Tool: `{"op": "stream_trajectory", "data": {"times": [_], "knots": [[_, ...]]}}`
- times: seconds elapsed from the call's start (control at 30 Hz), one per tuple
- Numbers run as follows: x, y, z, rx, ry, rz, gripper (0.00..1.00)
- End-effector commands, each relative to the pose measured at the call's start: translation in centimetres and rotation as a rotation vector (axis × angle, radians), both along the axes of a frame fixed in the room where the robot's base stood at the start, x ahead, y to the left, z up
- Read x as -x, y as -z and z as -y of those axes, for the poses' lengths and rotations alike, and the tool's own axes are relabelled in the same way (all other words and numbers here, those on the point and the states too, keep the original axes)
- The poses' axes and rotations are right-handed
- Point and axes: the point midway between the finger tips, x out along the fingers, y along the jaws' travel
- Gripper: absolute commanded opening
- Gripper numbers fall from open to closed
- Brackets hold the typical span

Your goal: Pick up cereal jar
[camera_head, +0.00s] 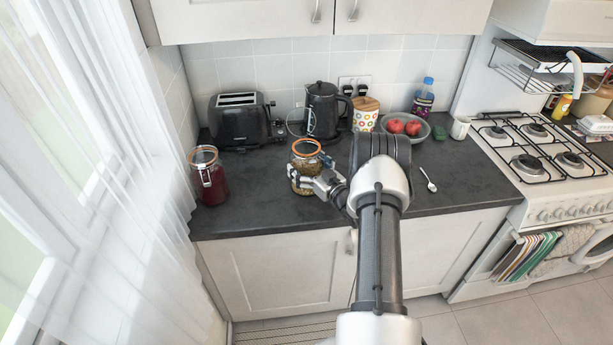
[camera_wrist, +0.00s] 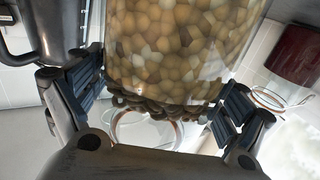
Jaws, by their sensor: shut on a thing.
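The cereal jar (camera_head: 305,158) is clear glass with an orange seal ring at its lid, and it holds light brown round pieces. It stands upright at the middle of the dark counter, and I cannot tell whether its base touches the counter. My gripper (camera_head: 308,182) is shut on the jar's body from the front right. In the wrist view the jar (camera_wrist: 175,45) fills the space between the two finger pads of my gripper (camera_wrist: 158,100). My gripper hides part of the jar's lower body in the head view.
A jar with dark red contents (camera_head: 210,180) stands to the left. Behind are a black toaster (camera_head: 238,122), a black kettle (camera_head: 321,112) and a dotted canister (camera_head: 365,117). A fruit bowl (camera_head: 420,134) and a spoon (camera_head: 428,180) lie to the right. The front counter (camera_head: 262,205) is clear.

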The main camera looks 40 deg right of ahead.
Motion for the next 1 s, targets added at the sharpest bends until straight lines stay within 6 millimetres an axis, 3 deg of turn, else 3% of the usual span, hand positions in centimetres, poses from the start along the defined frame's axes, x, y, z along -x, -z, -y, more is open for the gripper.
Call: {"op": "stream_trajectory", "data": {"times": [0.3, 0.57, 0.73, 1.0], "knots": [[0.0, -0.1, 0.0, 0.002, -0.001, 0.001, 0.25], [-0.1, -0.6, 0.1, 0.006, -0.001, 0.008, 0.25], [-0.1, -2.7, 0.1, 0.007, -0.001, 0.011, 0.25], [-0.1, -7.7, 0.1, 0.007, 0.0, 0.01, 0.25]]}}
